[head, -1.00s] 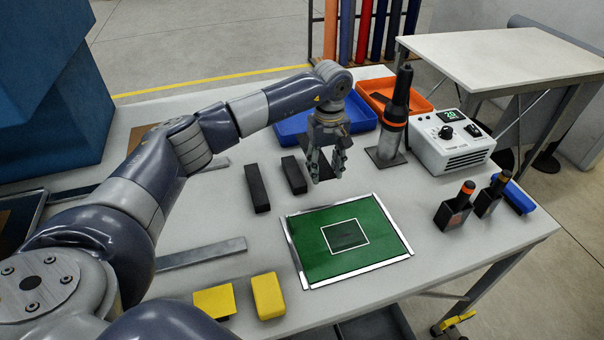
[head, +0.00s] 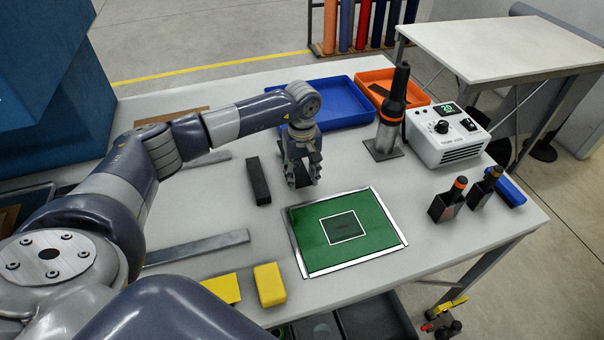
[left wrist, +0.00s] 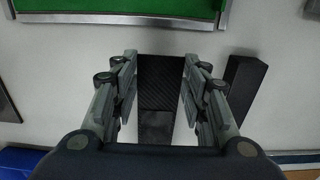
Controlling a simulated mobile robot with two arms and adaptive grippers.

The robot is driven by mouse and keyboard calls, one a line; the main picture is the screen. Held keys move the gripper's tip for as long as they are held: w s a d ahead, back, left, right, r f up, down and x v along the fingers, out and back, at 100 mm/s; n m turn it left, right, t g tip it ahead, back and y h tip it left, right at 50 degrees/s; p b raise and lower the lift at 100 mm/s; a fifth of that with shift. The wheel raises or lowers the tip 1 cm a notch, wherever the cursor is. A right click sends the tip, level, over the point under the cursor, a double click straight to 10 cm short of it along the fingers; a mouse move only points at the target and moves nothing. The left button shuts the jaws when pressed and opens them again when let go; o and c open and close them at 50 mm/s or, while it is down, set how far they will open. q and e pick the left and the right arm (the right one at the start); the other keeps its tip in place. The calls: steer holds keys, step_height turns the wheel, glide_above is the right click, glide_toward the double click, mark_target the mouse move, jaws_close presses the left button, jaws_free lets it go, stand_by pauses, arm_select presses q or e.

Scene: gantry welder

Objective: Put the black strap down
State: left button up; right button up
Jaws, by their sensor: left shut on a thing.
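A smoother dark part shows at the strip's lower end. In the head view the gripper hides most of the strap. Whether it touches the table or something beneath is not clear. My right gripper is not in view.
A black block (head: 258,181) lies just left of the gripper. The green board (head: 375,255) with metal edges lies in front. A blue tray (head: 345,92), an orange tray (head: 418,98), a hot-air tool (head: 393,105) and its white station (head: 450,150) stand behind and right. Yellow blocks (head: 269,285) lie nearer.

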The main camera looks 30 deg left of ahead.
arm_select(q)
steer(key=shift+f, duration=0.35)
steer(key=o, duration=0.9)
steer(key=shift+c, duration=0.2)
